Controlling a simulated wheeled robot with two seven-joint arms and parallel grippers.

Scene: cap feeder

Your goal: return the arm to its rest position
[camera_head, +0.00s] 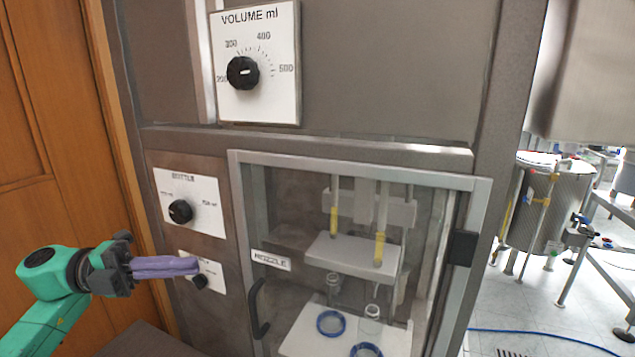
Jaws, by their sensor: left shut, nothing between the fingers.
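My left gripper (196,265) has purple fingers on a dark wrist, with a green arm coming in from the lower left. Its fingers are shut with nothing between them. They point right and overlap part of the lowest white dial plate (213,267) in the picture. I cannot tell if they touch it. The black knob (200,282) on that plate shows just below the fingertips. My right gripper is not in view.
A glass door (290,215) with a black handle (259,310) is closed to the right. Behind it are nozzles, glass bottles and blue rings (330,323). A bottle dial (180,211) and a volume dial (243,72) sit higher. A wooden panel (60,130) stands left.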

